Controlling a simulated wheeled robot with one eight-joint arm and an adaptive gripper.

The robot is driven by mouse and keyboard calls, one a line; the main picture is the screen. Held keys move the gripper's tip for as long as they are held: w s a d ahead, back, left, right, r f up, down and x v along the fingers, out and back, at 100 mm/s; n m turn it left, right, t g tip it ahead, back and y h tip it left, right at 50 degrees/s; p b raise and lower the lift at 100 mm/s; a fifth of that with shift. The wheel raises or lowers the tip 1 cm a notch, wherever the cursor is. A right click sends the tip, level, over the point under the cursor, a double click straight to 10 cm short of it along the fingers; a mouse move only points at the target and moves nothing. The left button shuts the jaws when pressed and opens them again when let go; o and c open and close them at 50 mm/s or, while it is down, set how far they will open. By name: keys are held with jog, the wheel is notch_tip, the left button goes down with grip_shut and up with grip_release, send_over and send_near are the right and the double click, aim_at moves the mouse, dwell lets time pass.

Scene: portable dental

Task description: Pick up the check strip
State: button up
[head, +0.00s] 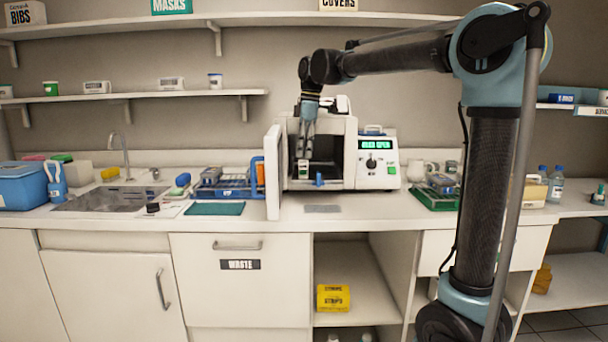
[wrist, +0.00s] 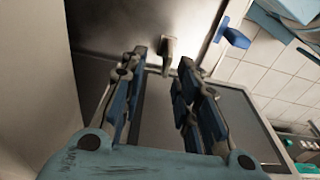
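My gripper (head: 306,148) points down at the open chamber of the white countertop machine (head: 375,150). In the wrist view my gripper (wrist: 164,58) has its two fingers apart with an empty gap. A small upright piece, white with a dark green part (head: 303,168), shows just below the fingertips in the head view. A small beige piece (wrist: 168,52) lies just beyond and between the fingertips in the wrist view. It may be the check strip; I cannot read any marking on it, nor tell whether a finger touches it.
The machine's door (head: 273,172) stands open on the left. A blue tab (head: 319,180) is at the chamber's front edge, also in the wrist view (wrist: 236,36). A grey mat (head: 322,209) lies in front. A yellow box marked STRIPS (head: 333,298) sits on the lower shelf.

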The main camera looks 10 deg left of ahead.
aim_at(303, 176)
jog(key=shift+s+f, duration=0.2)
jog(key=shift+f, duration=1.2)
jog(key=shift+s+f, duration=0.2)
jog(key=shift+f, duration=1.2)
jog(key=shift+a, duration=0.1)
grip_shut()
